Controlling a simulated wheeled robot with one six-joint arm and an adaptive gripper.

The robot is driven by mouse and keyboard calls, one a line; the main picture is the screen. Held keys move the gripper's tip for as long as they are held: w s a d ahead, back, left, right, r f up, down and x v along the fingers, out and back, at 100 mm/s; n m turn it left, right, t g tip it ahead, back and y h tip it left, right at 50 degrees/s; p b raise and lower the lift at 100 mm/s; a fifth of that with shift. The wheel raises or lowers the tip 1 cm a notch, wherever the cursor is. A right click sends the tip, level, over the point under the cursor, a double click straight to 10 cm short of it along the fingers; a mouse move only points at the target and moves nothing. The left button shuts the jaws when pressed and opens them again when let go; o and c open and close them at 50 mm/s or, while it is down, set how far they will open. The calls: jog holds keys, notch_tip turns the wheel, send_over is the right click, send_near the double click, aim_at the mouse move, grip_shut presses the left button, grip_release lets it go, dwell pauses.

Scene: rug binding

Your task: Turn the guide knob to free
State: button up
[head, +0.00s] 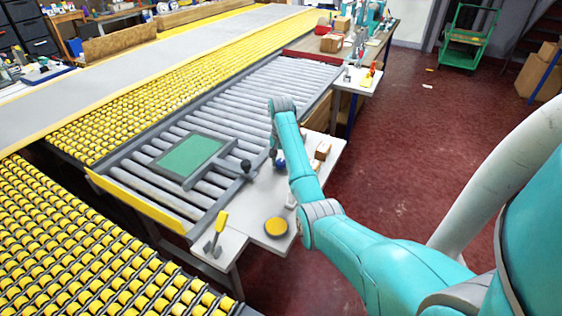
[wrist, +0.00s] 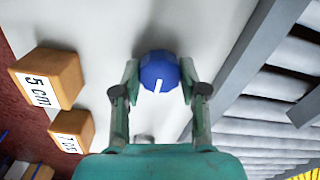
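The guide knob (wrist: 159,72) is blue with a white pointer line, seen from above in the wrist view. The line points toward the bottom of the picture, tilted slightly left. My gripper (wrist: 160,82) has one finger on each side of the knob, and both pads appear to touch its sides. In the head view a little blue of the knob (head: 280,163) shows beside my gripper (head: 275,158), low over the light side table (head: 258,205). The arm hides most of the knob there. No position marks are readable around it.
A block marked 5 cm (wrist: 47,78) and a second labelled block (wrist: 72,131) stand left of my gripper. The roller conveyor's grey rail (wrist: 245,70) runs along the right. A yellow-handled tool (head: 216,232) and a yellow-filled bowl (head: 276,226) lie at the table's near end.

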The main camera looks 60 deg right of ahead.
jog(key=o, duration=0.4)
